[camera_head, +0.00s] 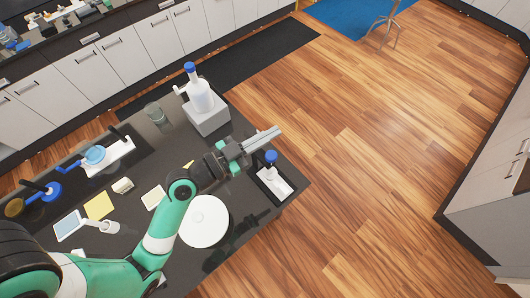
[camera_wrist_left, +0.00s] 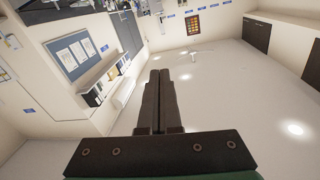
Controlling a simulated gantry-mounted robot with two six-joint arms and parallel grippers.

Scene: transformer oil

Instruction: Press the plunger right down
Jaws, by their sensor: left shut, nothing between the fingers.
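A white bottle (camera_head: 201,95) with a blue knob (camera_head: 190,67) on top and a side spout stands on a grey block. A second white, blue-topped vessel (camera_head: 275,184) sits in a dark tray near the right edge of the table. I cannot tell how far down either blue top (camera_head: 271,157) sits. My left gripper (camera_head: 277,132) is shut and empty, with its fingers just above and beside the second vessel's top; contact cannot be told. Its closed fingers also show in the left wrist view (camera_wrist_left: 161,100), with the room behind and no vessel in sight. My right gripper is not in view.
A glass beaker (camera_head: 154,114) stands left of the grey block (camera_head: 211,121). A round white plate (camera_head: 204,222) lies below my left arm. Blue-topped tools (camera_head: 93,155), a yellow note (camera_head: 99,206) and small items crowd the table's left. Open wooden floor lies right.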

